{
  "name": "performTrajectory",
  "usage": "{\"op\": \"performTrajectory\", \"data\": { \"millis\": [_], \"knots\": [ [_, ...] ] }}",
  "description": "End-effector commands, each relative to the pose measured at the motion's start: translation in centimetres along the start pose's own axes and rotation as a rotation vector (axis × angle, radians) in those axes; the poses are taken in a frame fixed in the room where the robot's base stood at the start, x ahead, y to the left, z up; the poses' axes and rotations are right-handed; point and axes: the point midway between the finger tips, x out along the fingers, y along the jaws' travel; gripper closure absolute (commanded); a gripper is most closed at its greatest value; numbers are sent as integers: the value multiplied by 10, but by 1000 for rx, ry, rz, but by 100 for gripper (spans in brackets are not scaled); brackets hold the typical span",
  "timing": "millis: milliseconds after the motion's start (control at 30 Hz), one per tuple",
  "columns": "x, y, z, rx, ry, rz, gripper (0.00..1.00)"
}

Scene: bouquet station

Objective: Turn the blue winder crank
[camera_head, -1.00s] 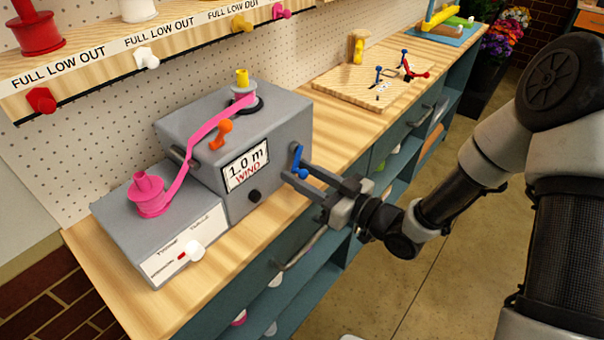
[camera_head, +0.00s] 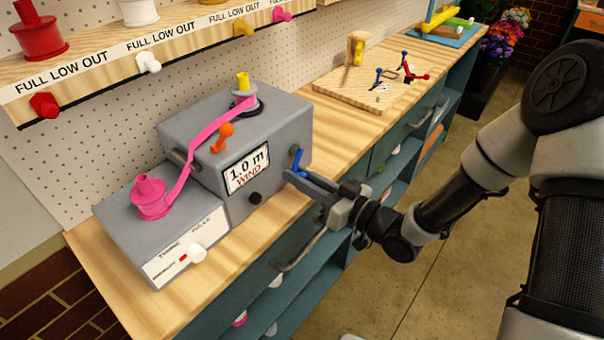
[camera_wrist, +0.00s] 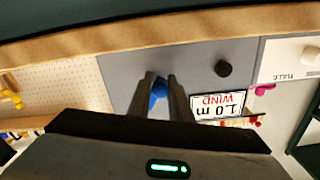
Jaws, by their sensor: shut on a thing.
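The blue winder crank (camera_head: 298,157) is on the right part of the front face of the grey winder box (camera_head: 290,120). My gripper (camera_head: 292,176) reaches it from the right and is shut on the crank's lower end. In the wrist view the blue knob (camera_wrist: 159,88) sits between the two fingers. The gripper partly hides the crank. The box's display (camera_head: 247,168) reads "1.0 m WIND". A pink ribbon (camera_head: 205,132) runs from the pink spool (camera_head: 150,196) on the lower left box to the yellow-topped spindle (camera_head: 243,82).
An orange lever (camera_head: 222,137) stands on the box and a black knob (camera_head: 255,198) is on its front. A white knob (camera_head: 196,253) is on the lower box. A wooden board (camera_head: 350,88) with small tools lies behind. Drawer handles (camera_head: 297,250) stick out below the worktop.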

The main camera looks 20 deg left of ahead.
Motion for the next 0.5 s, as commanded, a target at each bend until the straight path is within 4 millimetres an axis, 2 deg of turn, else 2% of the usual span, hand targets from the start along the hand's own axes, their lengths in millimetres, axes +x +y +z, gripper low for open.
{"op": "performTrajectory", "data": {
  "millis": [500],
  "knots": [
    [0, -23, -16, 475, 2, -4, 100]
  ]
}}
